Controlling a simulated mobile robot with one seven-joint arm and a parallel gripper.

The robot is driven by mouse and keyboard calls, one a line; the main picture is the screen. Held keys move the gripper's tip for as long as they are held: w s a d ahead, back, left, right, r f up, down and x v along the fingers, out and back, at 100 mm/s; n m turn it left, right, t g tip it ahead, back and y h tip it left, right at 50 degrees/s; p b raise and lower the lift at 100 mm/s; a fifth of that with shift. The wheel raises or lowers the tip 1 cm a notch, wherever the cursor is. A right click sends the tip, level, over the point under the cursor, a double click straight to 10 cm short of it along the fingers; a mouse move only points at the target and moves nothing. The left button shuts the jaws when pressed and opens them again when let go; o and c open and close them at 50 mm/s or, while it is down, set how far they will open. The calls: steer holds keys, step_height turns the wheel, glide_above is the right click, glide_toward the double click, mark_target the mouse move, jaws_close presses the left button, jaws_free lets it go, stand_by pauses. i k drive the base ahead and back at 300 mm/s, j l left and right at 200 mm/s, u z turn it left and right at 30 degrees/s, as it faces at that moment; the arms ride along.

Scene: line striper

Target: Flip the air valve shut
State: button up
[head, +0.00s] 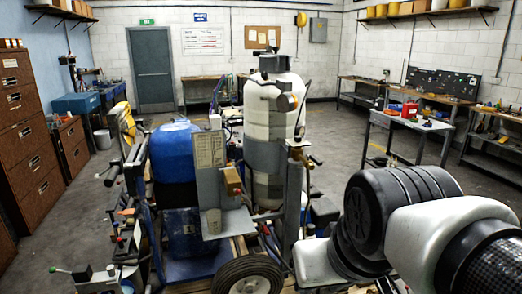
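The line striper fills the middle of the head view, with a tall white tank (272,118), a blue tank (175,150) and a grey upright panel (209,160). I cannot tell for sure which part is the air valve. A small brass-coloured fitting (296,143) tops a grey post right of the white tank, and an orange-brown block (232,180) sits on the grey panel. My arm comes in from the lower right, close to the machine's right side. My gripper is not in view.
A black wheel (248,277) is at the machine's front. Brown drawer cabinets (25,130) line the left wall. A grey cart (412,122) with tools and a red can stands at right, with benches behind. Concrete floor is open between the machine and the cart.

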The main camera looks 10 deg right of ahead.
mark_target(315, 159)
steer(key=i+l+z, duration=0.2)
steer(key=l, duration=0.2)
steer(key=i+z, duration=0.3)
steer(key=i, duration=0.15)
steer(key=i+j+z, duration=0.1)
steer(key=i+z, duration=0.25)
steer(key=i, duration=0.05)
